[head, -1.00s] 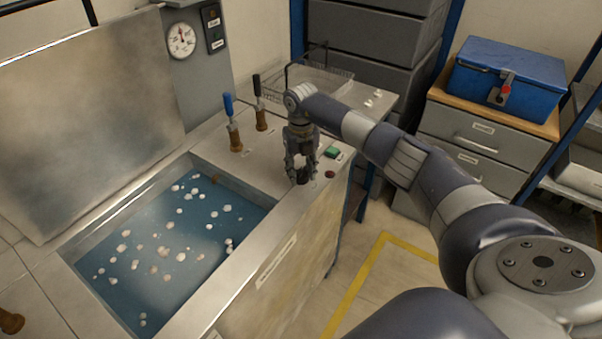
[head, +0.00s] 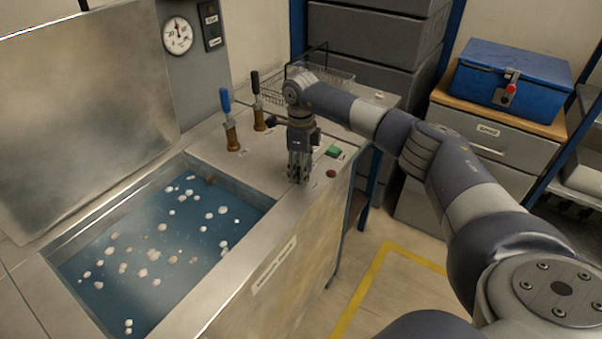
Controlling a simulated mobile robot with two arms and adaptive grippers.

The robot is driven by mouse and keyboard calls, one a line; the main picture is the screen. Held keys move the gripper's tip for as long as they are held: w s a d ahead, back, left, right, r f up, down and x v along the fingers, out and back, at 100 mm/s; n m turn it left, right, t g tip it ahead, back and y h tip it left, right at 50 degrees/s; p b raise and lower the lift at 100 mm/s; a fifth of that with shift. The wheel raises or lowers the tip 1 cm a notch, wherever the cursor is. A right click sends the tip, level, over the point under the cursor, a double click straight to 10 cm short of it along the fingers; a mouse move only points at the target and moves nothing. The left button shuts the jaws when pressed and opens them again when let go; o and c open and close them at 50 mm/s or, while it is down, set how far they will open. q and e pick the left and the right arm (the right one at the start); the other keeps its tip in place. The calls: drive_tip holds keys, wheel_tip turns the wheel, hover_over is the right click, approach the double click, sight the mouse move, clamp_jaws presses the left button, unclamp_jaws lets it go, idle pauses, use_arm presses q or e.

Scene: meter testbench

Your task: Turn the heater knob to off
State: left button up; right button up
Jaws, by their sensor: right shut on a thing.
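My right gripper (head: 298,178) points straight down onto the metal top of the bath bench, near its front right corner. Its fingers are closed together around something small at the bench top, which I take to be the heater knob. The fingers hide the knob, so its pointer and setting cannot be seen. My left gripper is not in view.
A green button (head: 333,151) and a dark red button (head: 331,173) sit just right of the gripper. A blue-handled valve (head: 230,125) and a black-handled valve (head: 258,105) stand behind left. The open water bath (head: 165,240) with floating white balls lies left.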

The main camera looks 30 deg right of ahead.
drive_tip(key=n+b, duration=0.1)
drive_tip(key=n, duration=0.3)
drive_tip(key=shift+n, duration=0.4)
drive_tip(key=shift+n+b, duration=0.3)
drive_tip(key=o, duration=1.1)
wheel_tip(320, 180, up, 12)
drive_tip(key=shift+r, duration=0.1)
idle(0.3)
